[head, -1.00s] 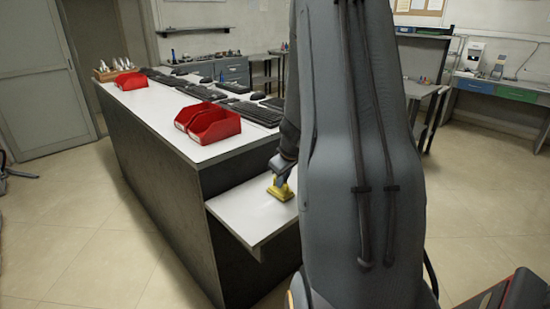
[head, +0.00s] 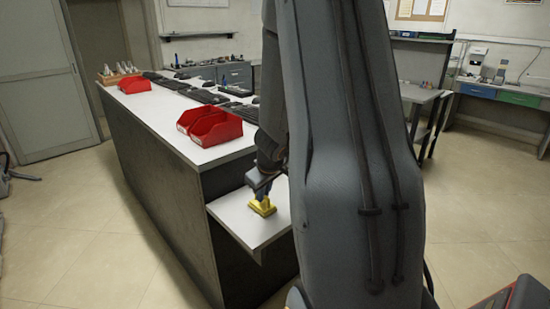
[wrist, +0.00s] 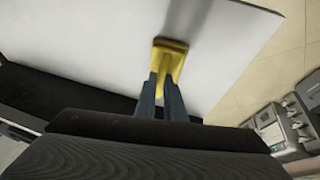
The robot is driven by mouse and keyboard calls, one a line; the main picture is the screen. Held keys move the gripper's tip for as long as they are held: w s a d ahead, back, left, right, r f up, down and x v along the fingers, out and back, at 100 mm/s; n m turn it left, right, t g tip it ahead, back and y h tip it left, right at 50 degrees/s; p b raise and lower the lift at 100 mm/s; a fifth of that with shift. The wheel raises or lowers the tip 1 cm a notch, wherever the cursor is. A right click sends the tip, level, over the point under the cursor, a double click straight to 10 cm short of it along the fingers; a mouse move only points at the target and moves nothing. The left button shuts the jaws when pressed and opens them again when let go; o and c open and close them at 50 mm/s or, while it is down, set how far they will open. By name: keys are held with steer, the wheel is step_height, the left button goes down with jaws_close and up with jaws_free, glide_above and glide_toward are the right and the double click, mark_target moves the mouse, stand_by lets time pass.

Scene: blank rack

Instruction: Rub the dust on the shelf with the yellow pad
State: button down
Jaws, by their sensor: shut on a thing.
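The yellow pad (head: 262,207) is on the low white shelf (head: 236,220) that juts out from the end of the counter. My gripper (head: 261,195) is shut on the pad's upper part from above. In the wrist view the pad (wrist: 171,56) sits between my two fingers (wrist: 162,90), flat side toward the white shelf (wrist: 100,30). The pad looks to be touching the shelf. I cannot make out dust on the shelf in either view; the pad and my arm hide part of the surface.
Above the shelf, the counter (head: 150,109) holds red bins (head: 212,128), a smaller red bin (head: 134,85) and several dark keyboards (head: 236,111). The counter's dark side (head: 165,190) rises beside the shelf. The shelf's left part and front are bare, with open floor (head: 80,235) beyond.

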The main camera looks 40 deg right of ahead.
steer(key=shift+s+a, duration=0.15)
steer(key=shift+a, duration=0.7)
steer(key=shift+s, duration=0.2)
steer(key=shift+a+p, duration=0.45)
steer(key=shift+a, duration=0.8)
steer(key=shift+r+p, duration=0.25)
steer(key=shift+p, duration=0.2)
step_height(320, 180, up, 8)
steer(key=p, duration=0.8)
steer(key=shift+w+a+f, duration=0.1)
steer(key=shift+a+f, duration=0.05)
